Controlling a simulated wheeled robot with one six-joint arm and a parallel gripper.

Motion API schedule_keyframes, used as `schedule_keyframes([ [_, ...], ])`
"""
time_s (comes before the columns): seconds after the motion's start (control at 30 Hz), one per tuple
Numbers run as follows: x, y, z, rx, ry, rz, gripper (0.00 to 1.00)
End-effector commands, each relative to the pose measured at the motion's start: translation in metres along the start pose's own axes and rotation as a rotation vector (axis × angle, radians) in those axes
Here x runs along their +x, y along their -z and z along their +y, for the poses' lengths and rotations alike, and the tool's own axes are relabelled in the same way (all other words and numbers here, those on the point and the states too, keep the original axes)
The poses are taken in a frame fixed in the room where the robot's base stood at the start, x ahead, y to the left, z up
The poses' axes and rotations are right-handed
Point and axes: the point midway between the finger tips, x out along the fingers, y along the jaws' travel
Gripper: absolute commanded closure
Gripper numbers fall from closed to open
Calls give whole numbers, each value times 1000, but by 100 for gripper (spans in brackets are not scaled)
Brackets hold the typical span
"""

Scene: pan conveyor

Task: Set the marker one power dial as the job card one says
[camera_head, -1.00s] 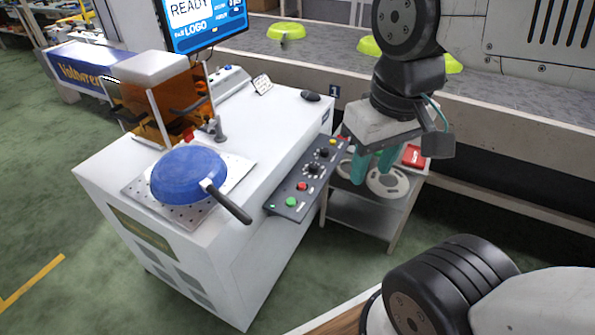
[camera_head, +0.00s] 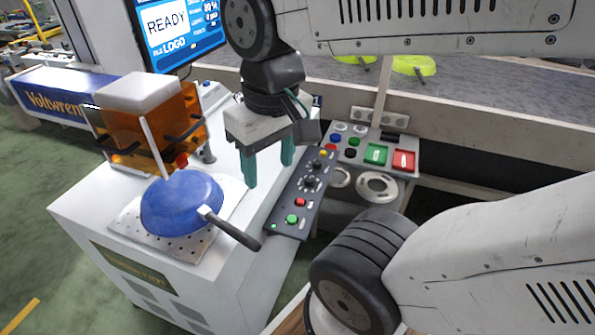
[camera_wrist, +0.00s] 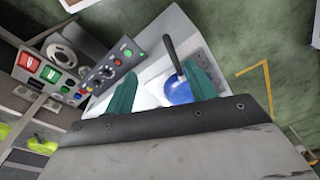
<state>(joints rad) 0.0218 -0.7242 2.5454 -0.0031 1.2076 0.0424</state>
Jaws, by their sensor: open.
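The marker one machine is a white cabinet (camera_head: 82,210) with a dark control panel (camera_head: 281,219) along its right edge. The panel carries a green button, a red button and black dials (camera_head: 310,182), plus a yellow button at the far end. It also shows in the wrist view (camera_wrist: 104,74). My gripper (camera_head: 268,178), with two green fingers, is open and empty above the cabinet top, just left of the dials. In the wrist view the open fingers (camera_wrist: 160,90) point toward the cabinet. The dial settings are too small to read. The job card is not clearly visible.
A blue pan (camera_head: 180,200) rests on the perforated plate (camera_head: 128,226), its handle reaching toward the panel. An orange guarded head (camera_head: 140,130) stands behind it. A screen (camera_head: 178,30) reads READY. A side stand holds a button box (camera_head: 350,160). Yellow-green pans lie on the conveyor (camera_head: 470,110).

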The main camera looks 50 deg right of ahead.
Motion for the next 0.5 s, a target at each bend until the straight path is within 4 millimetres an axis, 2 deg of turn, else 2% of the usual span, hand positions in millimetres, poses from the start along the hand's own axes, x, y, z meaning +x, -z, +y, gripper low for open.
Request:
schedule_keyframes([
  [0.17,15,50,23,277,-13,-24,45],
  [0.27,33,86,45,490,-23,-36,45],
  [0.37,56,119,72,706,-34,-44,45],
  [0.5,98,157,120,1010,-50,-53,45],
])
